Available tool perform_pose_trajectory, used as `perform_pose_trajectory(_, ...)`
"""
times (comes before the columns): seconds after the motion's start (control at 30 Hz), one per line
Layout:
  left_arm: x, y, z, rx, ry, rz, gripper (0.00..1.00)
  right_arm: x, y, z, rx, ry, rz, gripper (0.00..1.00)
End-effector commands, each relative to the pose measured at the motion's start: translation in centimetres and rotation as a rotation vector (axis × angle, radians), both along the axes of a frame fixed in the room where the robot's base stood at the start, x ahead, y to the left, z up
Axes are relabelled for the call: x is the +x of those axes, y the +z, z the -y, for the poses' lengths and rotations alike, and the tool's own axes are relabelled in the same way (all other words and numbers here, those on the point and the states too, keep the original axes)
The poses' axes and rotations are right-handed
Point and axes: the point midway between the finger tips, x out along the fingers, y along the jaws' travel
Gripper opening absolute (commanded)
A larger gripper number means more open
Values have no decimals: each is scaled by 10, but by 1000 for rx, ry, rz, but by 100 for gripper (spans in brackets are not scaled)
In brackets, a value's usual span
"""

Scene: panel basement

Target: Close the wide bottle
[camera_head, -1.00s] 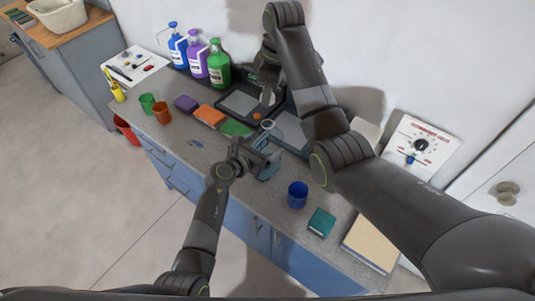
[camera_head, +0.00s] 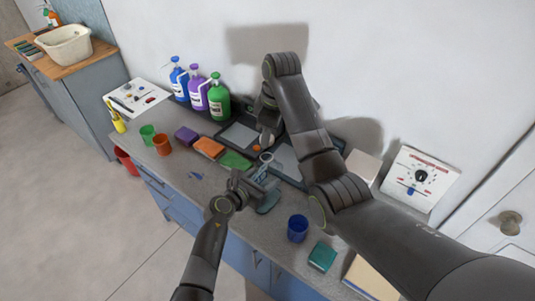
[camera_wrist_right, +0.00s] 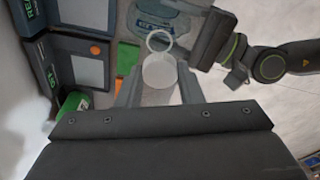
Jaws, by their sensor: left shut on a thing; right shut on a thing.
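The wide bottle (camera_head: 268,204) is a grey-blue see-through vessel over the front part of the counter; my left gripper (camera_head: 258,186) is shut on it. Its pale round mouth (camera_head: 266,157) faces up. In the right wrist view the bottle (camera_wrist_right: 165,24) has a dark label, and my left gripper (camera_wrist_right: 213,40) is beside it. My right gripper (camera_head: 267,141) points down just behind the mouth. In its wrist view the right gripper (camera_wrist_right: 160,92) is shut on a pale translucent round piece, apparently the cap (camera_wrist_right: 160,74). The cap appears apart from the mouth; the exact gap is unclear.
Dark trays (camera_head: 239,135) lie behind the bottle, with a small orange thing (camera_head: 256,148). Blue, purple and green (camera_head: 219,101) jugs stand at the wall. A blue cup (camera_head: 297,228) and a teal box (camera_head: 322,257) stand right of the bottle.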

Motion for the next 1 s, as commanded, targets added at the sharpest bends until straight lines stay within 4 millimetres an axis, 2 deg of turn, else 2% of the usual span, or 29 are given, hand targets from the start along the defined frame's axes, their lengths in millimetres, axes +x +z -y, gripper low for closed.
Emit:
perform_pose_trajectory(0.1, 0, 0, 0, 0, 0, 0, 20, -1, -17, -1, 1, 0, -3, 13)
perform_pose_trajectory(0.2, 0, 0, 0, 0, 0, 0, 20, 0, -24, -1, 0, 0, -1, 13)
perform_pose_trajectory(0.73, 0, 0, 0, 0, 0, 0, 20, 0, -24, -1, 0, 0, 0, 13)
perform_pose_trajectory(1.0, 0, 0, 0, 0, 0, 0, 20, 0, -38, 0, -1, 0, 0, 13)
